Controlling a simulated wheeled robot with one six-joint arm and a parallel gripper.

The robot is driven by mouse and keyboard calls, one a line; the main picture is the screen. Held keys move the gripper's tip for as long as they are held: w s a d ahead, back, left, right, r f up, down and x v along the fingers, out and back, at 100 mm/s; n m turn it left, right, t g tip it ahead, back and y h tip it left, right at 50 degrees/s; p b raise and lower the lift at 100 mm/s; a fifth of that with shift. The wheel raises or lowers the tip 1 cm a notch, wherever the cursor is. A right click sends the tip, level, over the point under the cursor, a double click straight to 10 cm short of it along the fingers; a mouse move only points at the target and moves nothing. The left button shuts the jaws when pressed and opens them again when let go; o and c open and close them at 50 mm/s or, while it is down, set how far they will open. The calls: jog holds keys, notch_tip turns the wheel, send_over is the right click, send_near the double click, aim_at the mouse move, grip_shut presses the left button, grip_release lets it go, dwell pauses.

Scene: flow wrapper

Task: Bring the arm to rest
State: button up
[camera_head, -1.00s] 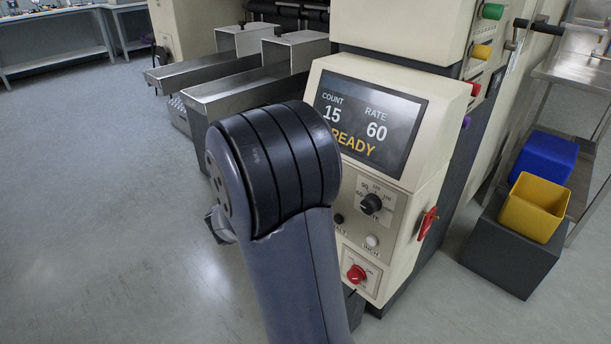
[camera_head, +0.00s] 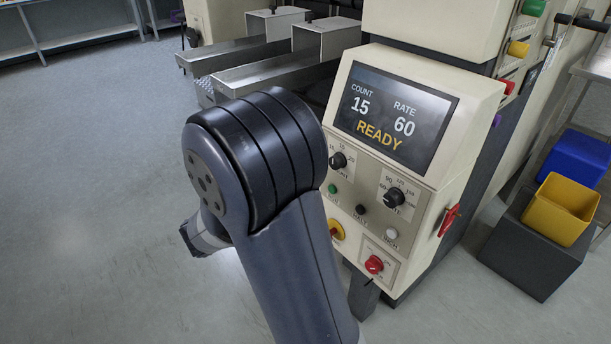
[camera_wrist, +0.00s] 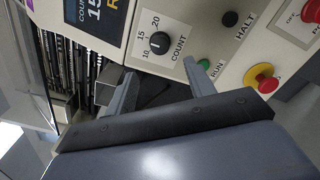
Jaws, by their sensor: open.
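My arm, dark blue-grey with a black ringed joint, stands in front of the machine in the head view. My gripper (camera_wrist: 155,90) shows in the wrist view with its two grey fingers wide apart and nothing between them. It faces the cream control panel (camera_wrist: 205,20), with the COUNT knob (camera_wrist: 159,43) and the green RUN button (camera_wrist: 204,64) just beyond the fingers. In the head view the fingers are hidden behind my arm. The panel's screen (camera_head: 393,117) reads COUNT 15, RATE 60, READY.
Metal chutes (camera_head: 270,72) stick out at the panel's left. A red-and-yellow stop button (camera_head: 336,229) and a red OFF switch (camera_head: 374,264) sit low on it. A yellow bin (camera_head: 561,210) and a blue bin (camera_head: 577,158) stand at right. The floor at left is clear.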

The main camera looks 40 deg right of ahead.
jog(key=shift+a, duration=0.2)
jog(key=d+b, duration=0.2)
jog(key=d, duration=0.9)
jog(key=shift+w, duration=0.4)
jog(key=shift+a, duration=0.2)
